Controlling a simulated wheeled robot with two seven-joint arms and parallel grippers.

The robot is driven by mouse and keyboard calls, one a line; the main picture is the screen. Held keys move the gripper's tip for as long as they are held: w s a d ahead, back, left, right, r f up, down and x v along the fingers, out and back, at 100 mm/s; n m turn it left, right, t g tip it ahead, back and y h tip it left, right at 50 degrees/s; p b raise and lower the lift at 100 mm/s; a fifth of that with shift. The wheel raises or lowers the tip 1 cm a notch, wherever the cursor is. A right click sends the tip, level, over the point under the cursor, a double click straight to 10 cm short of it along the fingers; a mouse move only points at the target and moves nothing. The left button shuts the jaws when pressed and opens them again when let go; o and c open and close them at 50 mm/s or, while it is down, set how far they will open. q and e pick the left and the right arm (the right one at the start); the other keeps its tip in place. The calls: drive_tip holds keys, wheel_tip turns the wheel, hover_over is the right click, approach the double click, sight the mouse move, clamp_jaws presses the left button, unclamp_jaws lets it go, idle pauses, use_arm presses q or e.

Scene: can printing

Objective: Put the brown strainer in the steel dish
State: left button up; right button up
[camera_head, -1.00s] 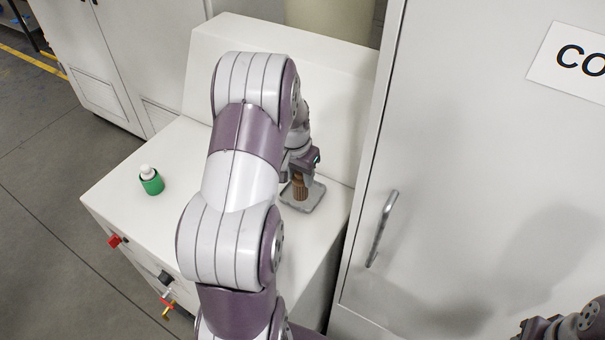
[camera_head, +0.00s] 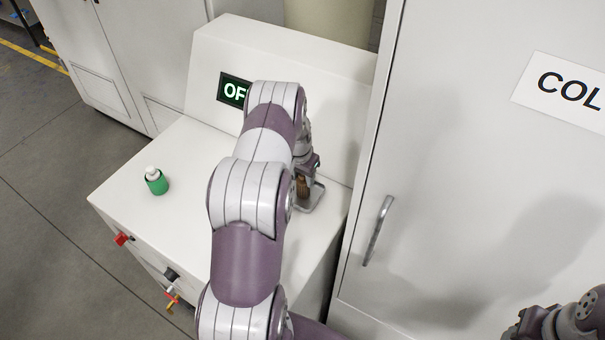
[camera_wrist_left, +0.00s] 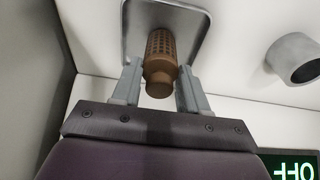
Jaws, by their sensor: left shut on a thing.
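The brown strainer (camera_head: 302,187), a perforated cylinder with a narrower plain end, is between the fingers of my left gripper (camera_head: 307,176). In the left wrist view the strainer (camera_wrist_left: 160,62) shows between the two grey fingers of the left gripper (camera_wrist_left: 160,75), which is shut on it. The steel dish (camera_head: 314,199) is a shallow square tray on the white machine top; it also shows in the left wrist view (camera_wrist_left: 196,32). The strainer overlaps the dish in both views; I cannot tell whether they touch. Part of my right arm shows at the lower right; its fingertips are hidden.
A green container with a white top (camera_head: 156,181) stands on the white machine top (camera_head: 185,215). A lit display (camera_head: 233,90) is on the raised back panel. A grey hollow cylinder (camera_wrist_left: 292,58) shows in the left wrist view. A tall cabinet (camera_head: 450,170) stands close on the right.

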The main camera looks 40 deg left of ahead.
use_arm(q)
drive_tip(key=shift+f, duration=0.1)
drive_tip(key=o, duration=1.1)
drive_tip(key=shift+r, duration=0.25)
wheel_tip(320, 180, up, 12)
drive_tip(key=s+b, duration=0.1)
drive_tip(key=b, duration=0.3)
drive_tip(key=shift+s+d, duration=0.15)
drive_tip(key=shift+s, duration=0.25)
drive_tip(key=shift+f, duration=0.15)
